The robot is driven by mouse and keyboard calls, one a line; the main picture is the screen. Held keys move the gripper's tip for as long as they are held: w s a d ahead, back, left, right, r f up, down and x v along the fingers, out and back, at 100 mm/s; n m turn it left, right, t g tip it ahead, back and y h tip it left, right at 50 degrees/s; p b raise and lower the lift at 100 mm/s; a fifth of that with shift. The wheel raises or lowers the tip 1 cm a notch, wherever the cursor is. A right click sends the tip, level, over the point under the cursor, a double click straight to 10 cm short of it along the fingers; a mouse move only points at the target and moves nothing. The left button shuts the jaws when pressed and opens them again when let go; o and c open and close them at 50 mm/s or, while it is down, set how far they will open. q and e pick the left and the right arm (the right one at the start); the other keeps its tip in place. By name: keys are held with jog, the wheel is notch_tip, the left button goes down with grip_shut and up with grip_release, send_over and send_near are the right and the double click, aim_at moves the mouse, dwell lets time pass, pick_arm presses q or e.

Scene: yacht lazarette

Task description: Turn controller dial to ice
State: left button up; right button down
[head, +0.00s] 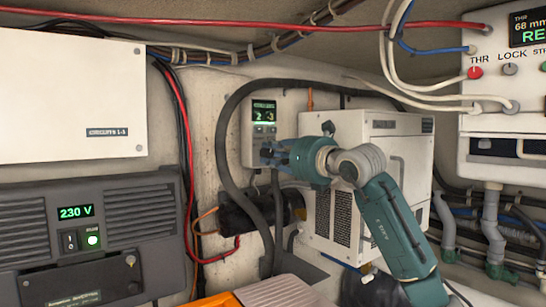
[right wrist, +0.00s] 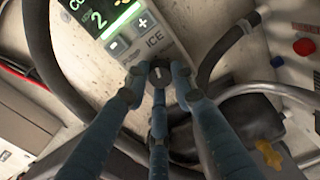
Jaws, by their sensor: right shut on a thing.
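The controller (head: 259,118) is a pale upright box on the back wall, with a lit green display and small buttons below it. In the right wrist view, the controller (right wrist: 118,22) shows a "2", minus and plus buttons, and the word "ICE". Its dark round dial (right wrist: 160,76) sits below that word and has a light mark on it. My right gripper (head: 272,153) reaches the controller's lower part from the right. In the right wrist view, my right gripper's fingers (right wrist: 160,70) close around the dial. In the head view the gripper hides the dial. My left gripper is out of view.
A thick black hose (head: 222,130) arches around the controller. A white vented cabinet (head: 395,128) stands right behind my right arm. A dark 230 V unit (head: 75,240) and a white box (head: 70,95) are at left. A control panel (head: 485,95) hangs at right.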

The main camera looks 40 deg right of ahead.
jog(key=shift+f, duration=0.15)
dwell(0.3)
jog(key=c, duration=1.4)
grip_release()
jog(key=shift+c, duration=0.2)
jog(key=shift+s, duration=0.1)
jog(key=s+a, duration=0.1)
jog(key=s, duration=1)
jog(key=shift+s, duration=0.35)
jog(key=shift+a, duration=0.1)
